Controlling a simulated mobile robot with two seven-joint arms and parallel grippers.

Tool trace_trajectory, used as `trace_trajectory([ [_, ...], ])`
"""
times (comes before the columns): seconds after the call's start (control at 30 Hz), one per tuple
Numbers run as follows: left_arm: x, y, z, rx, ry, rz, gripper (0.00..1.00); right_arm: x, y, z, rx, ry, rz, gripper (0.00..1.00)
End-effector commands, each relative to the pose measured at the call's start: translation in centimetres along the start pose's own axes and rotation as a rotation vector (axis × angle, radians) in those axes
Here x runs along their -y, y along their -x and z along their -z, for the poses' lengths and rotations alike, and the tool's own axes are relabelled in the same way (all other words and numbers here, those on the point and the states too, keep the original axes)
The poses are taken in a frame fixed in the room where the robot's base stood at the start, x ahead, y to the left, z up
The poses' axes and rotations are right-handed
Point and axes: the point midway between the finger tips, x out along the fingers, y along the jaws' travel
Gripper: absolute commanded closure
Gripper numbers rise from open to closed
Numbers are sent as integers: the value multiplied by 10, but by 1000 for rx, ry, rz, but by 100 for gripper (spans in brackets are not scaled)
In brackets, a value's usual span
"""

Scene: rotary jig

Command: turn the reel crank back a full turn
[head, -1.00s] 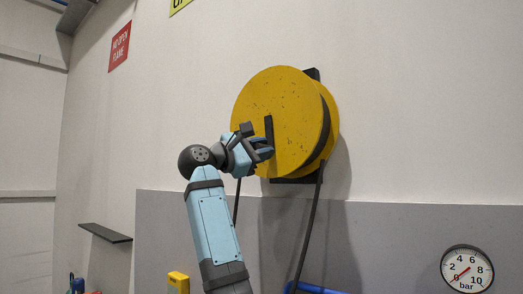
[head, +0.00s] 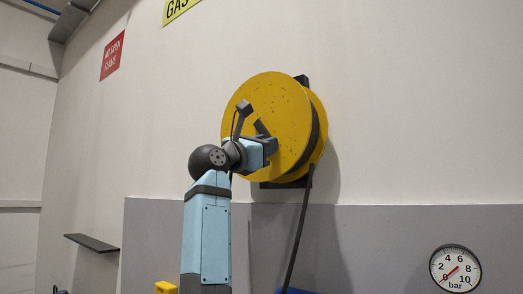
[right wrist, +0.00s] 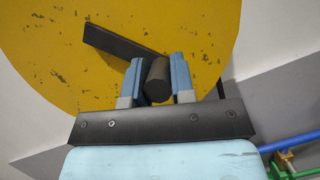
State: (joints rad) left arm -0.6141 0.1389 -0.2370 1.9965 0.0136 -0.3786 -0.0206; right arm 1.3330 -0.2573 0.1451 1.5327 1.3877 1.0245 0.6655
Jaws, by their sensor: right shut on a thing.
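The round yellow reel (head: 278,105) is mounted on the wall, and its face fills much of the right wrist view (right wrist: 185,20). Its dark crank arm (head: 262,128) lies slanted across the face, upper end leaning left; it also shows in the right wrist view (right wrist: 112,45). My right gripper (head: 268,147) is at the lower part of the reel's face. In the right wrist view, its blue fingers (right wrist: 158,75) are shut on the dark round crank handle (right wrist: 157,82), one on each side. My left gripper is not in view.
A dark hose (head: 298,235) hangs below the reel. A pressure gauge (head: 455,268) is at lower right and a dark shelf (head: 92,243) at lower left. Blue and green pipes (right wrist: 290,142) run at the right wrist view's right edge. The wall right of the reel is clear.

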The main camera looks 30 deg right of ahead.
Motion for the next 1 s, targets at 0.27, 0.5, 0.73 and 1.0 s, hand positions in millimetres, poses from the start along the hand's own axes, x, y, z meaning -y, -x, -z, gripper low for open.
trace_trajectory([
  [0.27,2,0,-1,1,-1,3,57,2,-1,-4,1,38,-18,100],
  [0.5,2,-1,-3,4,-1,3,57,2,-2,-4,1,39,-19,100],
  [0.73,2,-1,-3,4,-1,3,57,2,-1,-4,1,39,-18,52],
  [1.0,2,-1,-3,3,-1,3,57,2,0,-3,0,40,-18,52],
])
